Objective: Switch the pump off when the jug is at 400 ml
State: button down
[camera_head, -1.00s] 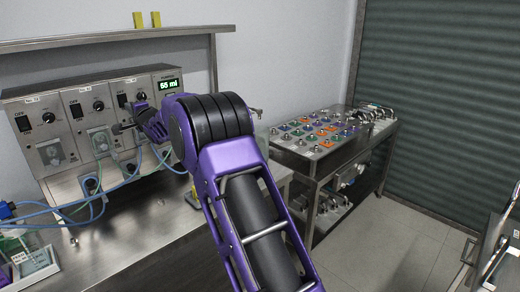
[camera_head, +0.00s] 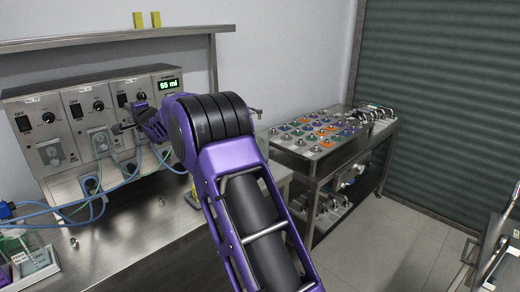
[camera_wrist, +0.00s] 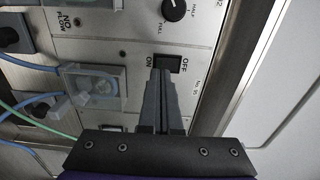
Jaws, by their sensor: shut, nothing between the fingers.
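The pump bank (camera_head: 95,118) is a row of steel panels, each with a black rocker switch and a knob. A green display (camera_head: 168,84) at its right end reads 55 ml. In the wrist view, my gripper (camera_wrist: 162,75) is shut and empty, its fingertips at the lower edge of a black rocker switch (camera_wrist: 168,62) marked ON and OFF. I cannot tell whether they touch it or which way it is set. In the head view, my gripper (camera_head: 122,127) is at the right-hand panel, partly hidden by my arm. I cannot make out the jug.
Blue and green tubes (camera_head: 105,190) run from the pumps over the steel bench (camera_head: 120,245). A shelf edge (camera_head: 110,37) runs above the pumps. A steel table (camera_head: 305,150) with many coloured knobs stands to the right. Clear boxes (camera_head: 30,258) stand at the bench's left.

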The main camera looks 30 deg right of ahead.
jog(key=shift+w+a+f, duration=0.15)
jog(key=shift+w, duration=0.3)
jog(key=shift+w+a+f, duration=0.1)
jog(key=shift+w, duration=0.35)
dwell(0.6)
jog(key=shift+a, duration=0.1)
dwell(0.5)
jog(key=shift+w, duration=0.1)
jog(key=shift+b, duration=0.55)
dwell(0.4)
jog(key=shift+r, duration=0.15)
